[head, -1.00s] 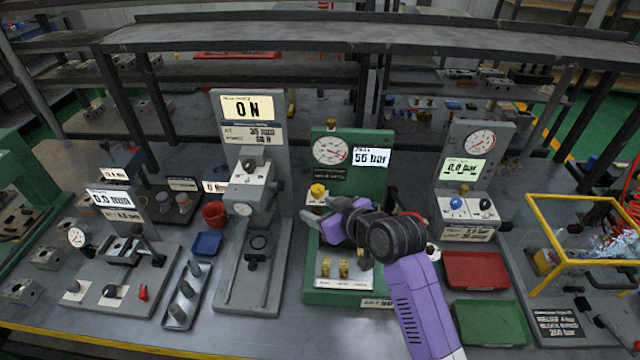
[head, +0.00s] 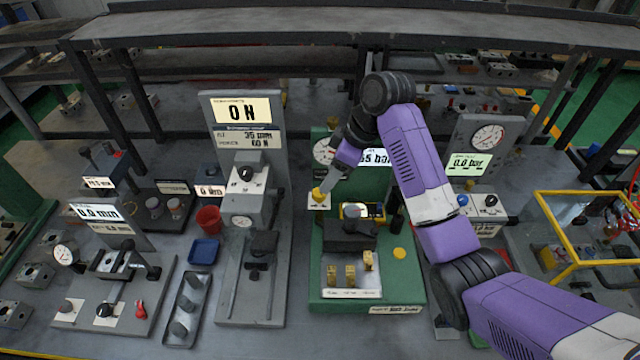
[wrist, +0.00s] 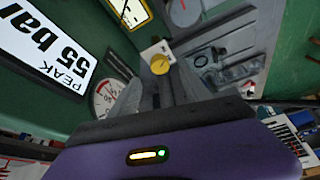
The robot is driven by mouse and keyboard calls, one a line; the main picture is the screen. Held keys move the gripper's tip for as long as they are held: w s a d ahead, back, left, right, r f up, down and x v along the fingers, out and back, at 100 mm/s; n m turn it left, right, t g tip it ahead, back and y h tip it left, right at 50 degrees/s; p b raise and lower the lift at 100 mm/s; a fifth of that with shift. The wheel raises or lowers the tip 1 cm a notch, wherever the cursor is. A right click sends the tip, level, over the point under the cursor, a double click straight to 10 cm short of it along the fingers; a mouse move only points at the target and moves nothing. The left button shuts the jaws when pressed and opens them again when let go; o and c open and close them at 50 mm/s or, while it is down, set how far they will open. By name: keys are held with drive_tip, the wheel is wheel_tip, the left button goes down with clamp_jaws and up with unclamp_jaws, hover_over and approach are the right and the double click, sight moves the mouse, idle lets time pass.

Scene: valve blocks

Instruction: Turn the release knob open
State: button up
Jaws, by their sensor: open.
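The yellow knob (head: 319,194) sits on a small white plate at the left side of the green test station (head: 412,275). In the wrist view the yellow knob (wrist: 160,65) appears just beyond my fingertips. My gripper (head: 326,183) points down and left at the knob from above, with its fingertips close to it. In the wrist view my gripper (wrist: 158,76) is open, with the grey fingers apart and nothing seen held. Whether the fingers touch the knob I cannot tell. The knob's marking is too small to read.
A display (wrist: 48,48) reads PEAK 55 bar; my arm partly covers it in the head view. The station's gauge (head: 324,151) is beside my gripper. A black block (head: 346,236) and several brass pieces are in front. A grey press (head: 248,230) stands to the left.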

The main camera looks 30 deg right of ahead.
sight(319, 196)
drive_tip(key=p+x, duration=0.1)
drive_tip(key=x, duration=0.5)
drive_tip(key=shift+w+a+f, duration=0.1)
drive_tip(key=shift+w+f, duration=0.05)
drive_tip(key=shift+f, duration=0.1)
clamp_jaws()
